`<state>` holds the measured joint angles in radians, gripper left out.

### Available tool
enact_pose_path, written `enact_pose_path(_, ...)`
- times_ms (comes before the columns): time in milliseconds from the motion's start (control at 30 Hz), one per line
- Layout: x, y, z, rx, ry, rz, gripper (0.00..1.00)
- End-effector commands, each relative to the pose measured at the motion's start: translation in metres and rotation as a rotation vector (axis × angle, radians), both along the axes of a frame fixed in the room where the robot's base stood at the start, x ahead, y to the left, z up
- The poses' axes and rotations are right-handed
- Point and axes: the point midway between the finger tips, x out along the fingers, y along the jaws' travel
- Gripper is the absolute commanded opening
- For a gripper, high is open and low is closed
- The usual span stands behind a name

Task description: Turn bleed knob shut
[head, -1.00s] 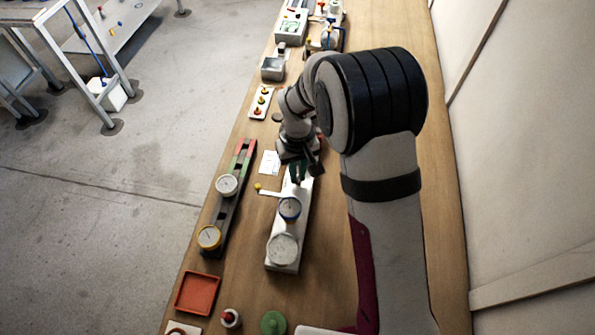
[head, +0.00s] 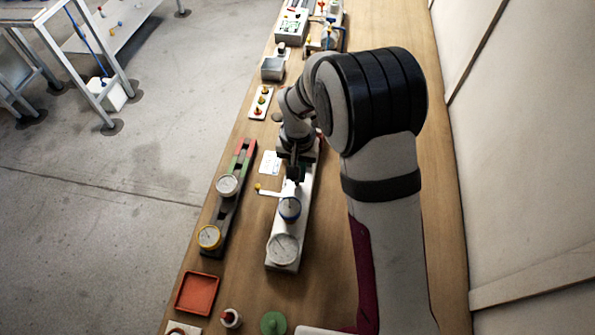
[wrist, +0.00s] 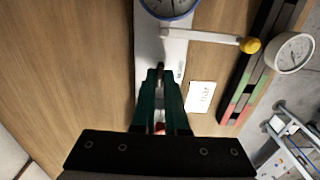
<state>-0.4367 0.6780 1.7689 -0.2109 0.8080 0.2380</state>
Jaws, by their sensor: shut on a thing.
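A long white block (head: 289,268) on the bench carries a blue-rimmed gauge (head: 289,208) and a larger pale gauge (head: 283,249). My gripper (head: 294,178) is over the far part of this block, beyond the blue-rimmed gauge. In the wrist view, the green fingers of my gripper (wrist: 160,78) point down close together on the white block. They are shut on what looks like the bleed knob, a small dark piece (wrist: 160,67) showing at the fingertips. Most of it is hidden, so its turn angle cannot be told. A bit of red shows between the fingers.
A white lever with a yellow ball end (wrist: 250,45) sticks out sideways from the block, close to my gripper. A white card (wrist: 201,96) lies beside the block. A dark rail (head: 232,205) with two gauges runs parallel. The bench right of the block is clear.

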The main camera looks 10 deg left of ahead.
Motion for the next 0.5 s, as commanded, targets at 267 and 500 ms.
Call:
enact_pose_path(267, 0.0001, -0.0001, 0.0009, 0.001, 0.000, -0.006, 0.00)
enact_pose_path(500, 0.0001, -0.0001, 0.0007, 0.001, 0.000, -0.005, 0.35)
